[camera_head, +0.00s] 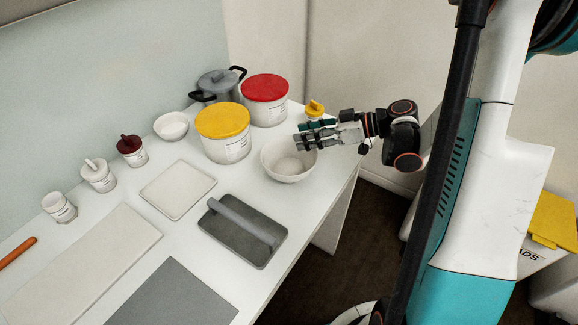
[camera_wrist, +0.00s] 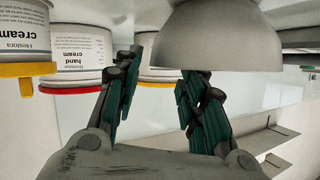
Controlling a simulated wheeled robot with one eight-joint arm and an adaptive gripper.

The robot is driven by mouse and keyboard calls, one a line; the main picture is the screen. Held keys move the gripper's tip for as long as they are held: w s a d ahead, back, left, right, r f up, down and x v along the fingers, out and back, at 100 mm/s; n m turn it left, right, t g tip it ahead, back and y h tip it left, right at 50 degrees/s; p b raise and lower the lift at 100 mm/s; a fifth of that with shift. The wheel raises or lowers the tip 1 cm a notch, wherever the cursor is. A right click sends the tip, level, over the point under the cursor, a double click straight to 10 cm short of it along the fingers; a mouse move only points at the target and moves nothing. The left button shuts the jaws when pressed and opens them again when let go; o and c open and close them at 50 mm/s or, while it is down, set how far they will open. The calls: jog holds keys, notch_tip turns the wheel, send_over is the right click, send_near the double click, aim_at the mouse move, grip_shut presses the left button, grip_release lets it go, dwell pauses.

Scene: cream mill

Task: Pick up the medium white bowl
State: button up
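A white bowl (camera_head: 287,168) stands upright near the right edge of the white table. It also shows in the wrist view (camera_wrist: 216,40), which appears upside down. A smaller white bowl (camera_head: 171,127) stands farther back on the left. My gripper (camera_head: 312,133) is at the far right rim of the nearer bowl, partly covering it in the head view. In the wrist view my gripper (camera_wrist: 155,95) has its dark green fingers apart with nothing between them. One fingertip overlaps the bowl's rim there; I cannot tell whether it touches.
A yellow-lidded tub (camera_head: 224,148) stands just left of the bowl, with a red-lidded tub (camera_head: 265,113) and grey pot (camera_head: 218,84) behind. A small yellow-topped jar (camera_head: 315,107) is close beyond my gripper. A grey tray with a handle (camera_head: 240,238) lies in front.

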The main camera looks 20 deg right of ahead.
aim_at(285, 140)
jog(key=b+x, duration=0.2)
jog(key=x, duration=0.3)
jog(key=shift+w+a+f, duration=0.15)
jog(key=shift+f, duration=0.1)
grip_shut()
